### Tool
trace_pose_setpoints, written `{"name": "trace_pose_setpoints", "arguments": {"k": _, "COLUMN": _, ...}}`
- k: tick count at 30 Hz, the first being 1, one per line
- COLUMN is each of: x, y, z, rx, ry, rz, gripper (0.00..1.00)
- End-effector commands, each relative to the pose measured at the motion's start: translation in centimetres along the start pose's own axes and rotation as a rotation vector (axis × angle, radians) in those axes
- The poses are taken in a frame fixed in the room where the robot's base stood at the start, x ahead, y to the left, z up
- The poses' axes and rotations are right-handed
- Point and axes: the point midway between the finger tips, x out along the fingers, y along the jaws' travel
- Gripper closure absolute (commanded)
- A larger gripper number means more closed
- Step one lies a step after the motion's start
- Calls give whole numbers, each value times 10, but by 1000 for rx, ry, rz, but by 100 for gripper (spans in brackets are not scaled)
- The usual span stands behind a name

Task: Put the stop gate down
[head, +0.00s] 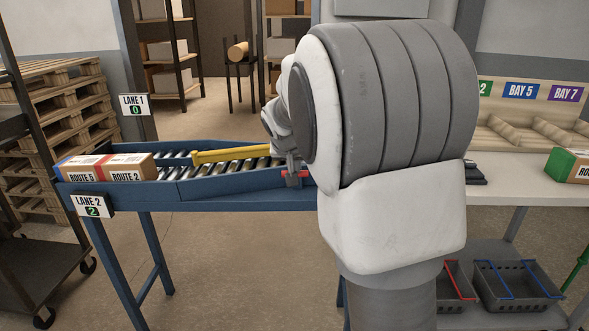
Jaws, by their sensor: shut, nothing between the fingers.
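A red bar on a small grey bracket (297,175), which looks like the stop gate, sits at the near edge of the blue roller conveyor (230,195). Its right part is hidden behind my arm, so whether it is up or down cannot be told. My gripper (292,168) is small in the head view, pointing down right at the bracket. It is shut with nothing held; whether it touches the red bar is unclear. A yellow bar (230,155) lies across the rollers to the left of my gripper.
Two boxes, Route 5 (82,170) and Route 2 (125,170), stand at the conveyor's left end by the Lane 2 sign (92,205). The Lane 1 sign (134,105) is behind. My arm hides the conveyor's right side. A white table (510,185) is at right.

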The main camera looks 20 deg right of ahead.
Motion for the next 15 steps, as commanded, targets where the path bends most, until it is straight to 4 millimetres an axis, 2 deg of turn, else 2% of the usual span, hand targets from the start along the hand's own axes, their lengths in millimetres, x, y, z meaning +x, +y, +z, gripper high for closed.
{"name": "trace_pose_setpoints", "arguments": {"k": 1, "x": 14, "y": 1, "z": 17, "rx": -2, "ry": -36, "rz": 12, "gripper": 100}}
{"name": "trace_pose_setpoints", "arguments": {"k": 15, "x": 20, "y": 0, "z": 21, "rx": 1, "ry": -42, "rz": 13, "gripper": 100}}
